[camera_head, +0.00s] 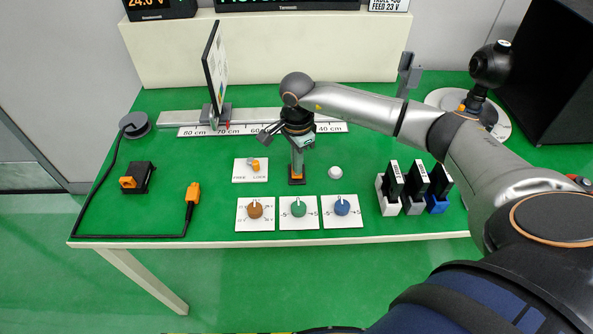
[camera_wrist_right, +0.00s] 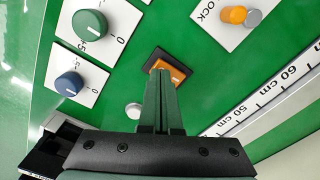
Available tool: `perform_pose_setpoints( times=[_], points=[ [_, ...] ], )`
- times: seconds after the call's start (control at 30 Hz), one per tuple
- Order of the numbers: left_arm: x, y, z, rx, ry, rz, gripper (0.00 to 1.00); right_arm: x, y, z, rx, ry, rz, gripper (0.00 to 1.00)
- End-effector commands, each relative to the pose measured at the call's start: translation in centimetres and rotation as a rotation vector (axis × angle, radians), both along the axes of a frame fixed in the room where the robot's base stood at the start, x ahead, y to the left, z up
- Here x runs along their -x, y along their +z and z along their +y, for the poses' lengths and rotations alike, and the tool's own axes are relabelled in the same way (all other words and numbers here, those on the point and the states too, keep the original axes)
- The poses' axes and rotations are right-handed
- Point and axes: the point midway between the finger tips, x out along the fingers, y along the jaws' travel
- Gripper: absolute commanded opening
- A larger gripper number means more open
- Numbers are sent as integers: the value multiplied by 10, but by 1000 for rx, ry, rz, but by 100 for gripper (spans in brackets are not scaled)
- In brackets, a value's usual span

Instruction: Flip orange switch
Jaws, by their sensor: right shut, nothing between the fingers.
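The orange switch (camera_wrist_right: 179,72) is a rocker in a dark rectangular frame, seen in the right wrist view. In the head view its dark base (camera_head: 297,182) shows just below my right gripper (camera_head: 297,176). My right gripper is shut and empty, pointing down at the switch. In the wrist view the closed fingertips (camera_wrist_right: 161,76) cover part of the orange rocker. I cannot tell whether they touch it. The switch's tilt is partly hidden by the fingers. My left gripper is not in view.
Brown (camera_head: 255,210), green (camera_head: 298,208) and blue (camera_head: 342,207) knobs stand on white plates in front. A FREE/LOCK plate (camera_head: 243,176) with an orange lever is left, a white button (camera_head: 335,172) right. A ruled rail (camera_head: 180,120) lies behind; black-topped blocks (camera_head: 415,208) stand right.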

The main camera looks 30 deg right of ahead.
Motion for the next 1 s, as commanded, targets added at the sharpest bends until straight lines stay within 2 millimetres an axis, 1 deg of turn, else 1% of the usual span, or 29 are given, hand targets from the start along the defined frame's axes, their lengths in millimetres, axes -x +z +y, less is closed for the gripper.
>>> perform_pose_setpoints(
  times=[1.0],
  points=[
    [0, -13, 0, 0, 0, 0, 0, 0, -17, 0, 0, 0, 1, 0]
  ],
)
